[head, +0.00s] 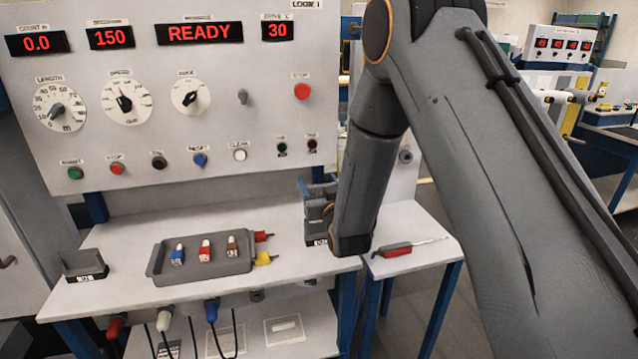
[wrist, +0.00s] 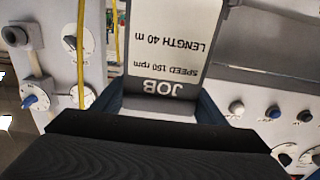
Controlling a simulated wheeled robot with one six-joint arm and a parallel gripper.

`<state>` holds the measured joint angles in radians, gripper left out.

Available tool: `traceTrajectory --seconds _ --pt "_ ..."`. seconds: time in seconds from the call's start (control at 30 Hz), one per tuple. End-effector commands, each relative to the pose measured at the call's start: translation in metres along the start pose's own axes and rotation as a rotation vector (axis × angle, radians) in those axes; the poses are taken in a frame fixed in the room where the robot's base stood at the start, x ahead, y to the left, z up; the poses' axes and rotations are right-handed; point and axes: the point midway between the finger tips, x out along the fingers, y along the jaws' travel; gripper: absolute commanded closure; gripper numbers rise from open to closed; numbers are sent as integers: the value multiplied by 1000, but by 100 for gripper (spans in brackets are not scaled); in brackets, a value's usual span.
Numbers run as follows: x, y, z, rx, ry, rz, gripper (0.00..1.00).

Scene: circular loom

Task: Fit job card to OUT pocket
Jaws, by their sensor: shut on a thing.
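The job card (wrist: 172,48) fills the upper middle of the wrist view. It is white with a dark JOB band and reads upside down: speed 150 rpm, length 40 m. My gripper (wrist: 162,106) is shut on the card's JOB end. In the head view my gripper (head: 318,196) is over the bench's right end, mostly hidden behind my own arm. A small dark pocket (head: 316,239) sits just below it, partly hidden, its label unreadable. Another dark pocket (head: 84,266) stands at the bench's left end; its small label is too blurred to read surely.
A grey tray (head: 163,274) with three small coloured items lies mid-bench, with red and yellow plugs at its right. The control panel (head: 218,120) rises behind. A red-handled tool (head: 397,250) lies on the right side table. Bench between left pocket and tray is clear.

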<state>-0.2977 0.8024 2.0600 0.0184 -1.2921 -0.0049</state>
Motion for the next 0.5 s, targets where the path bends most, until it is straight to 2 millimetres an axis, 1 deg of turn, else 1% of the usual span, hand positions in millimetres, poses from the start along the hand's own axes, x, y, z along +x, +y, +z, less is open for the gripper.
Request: traceTrajectory --seconds 0.03,0.5 --pt "0 0 4 0 0 0 61" --pt "0 0 26 0 -1 0 61"
